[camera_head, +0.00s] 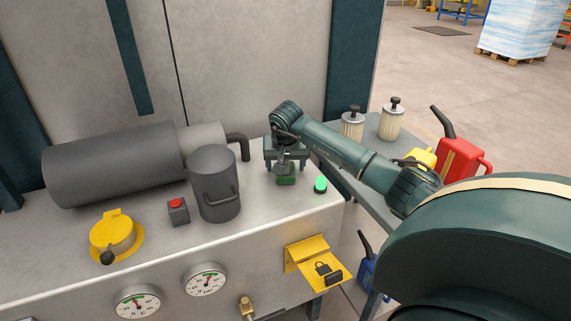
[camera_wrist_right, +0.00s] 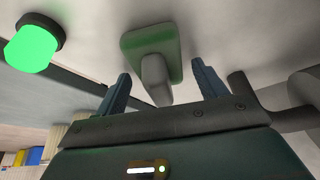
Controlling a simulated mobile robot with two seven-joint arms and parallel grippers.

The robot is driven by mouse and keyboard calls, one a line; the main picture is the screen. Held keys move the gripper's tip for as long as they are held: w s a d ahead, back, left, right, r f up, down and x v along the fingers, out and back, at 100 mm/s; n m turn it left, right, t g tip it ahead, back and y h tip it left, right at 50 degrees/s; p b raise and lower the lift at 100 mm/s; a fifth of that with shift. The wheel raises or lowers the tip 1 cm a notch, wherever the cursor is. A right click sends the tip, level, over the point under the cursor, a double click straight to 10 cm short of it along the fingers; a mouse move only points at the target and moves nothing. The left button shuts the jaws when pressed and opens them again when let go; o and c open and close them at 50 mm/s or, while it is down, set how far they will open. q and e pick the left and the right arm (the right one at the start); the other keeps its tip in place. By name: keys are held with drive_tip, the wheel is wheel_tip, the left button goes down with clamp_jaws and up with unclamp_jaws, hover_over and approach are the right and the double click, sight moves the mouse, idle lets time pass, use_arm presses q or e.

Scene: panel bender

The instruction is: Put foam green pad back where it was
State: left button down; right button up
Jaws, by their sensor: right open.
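The green pad (camera_head: 286,179) with a grey handle lies on the metal bench top near its right end. It also shows in the right wrist view (camera_wrist_right: 133,40), with its handle pointing toward my right gripper (camera_wrist_right: 163,80). My right gripper (camera_head: 285,164) is open, close over the pad in the head view. In the wrist view its two fingers are apart on either side of the handle's end, and I see no grip on it. In the head view the gripper partly hides the handle. My left gripper is not in view.
A lit green lamp (camera_head: 320,184) stands just right of the pad. A dark grey mug-like can (camera_head: 214,190), a red-button box (camera_head: 178,211) and a bent dark pipe (camera_head: 241,145) are to the left. A side table (camera_head: 372,128) holds filters and cans.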

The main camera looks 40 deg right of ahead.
drive_tip(key=shift+r, duration=0.1)
drive_tip(key=shift+r, duration=0.25)
drive_tip(key=v, duration=1.1)
drive_tip(key=shift+r, duration=0.3)
drive_tip(key=shift+s+a, duration=0.1)
drive_tip(key=shift+s, duration=0.05)
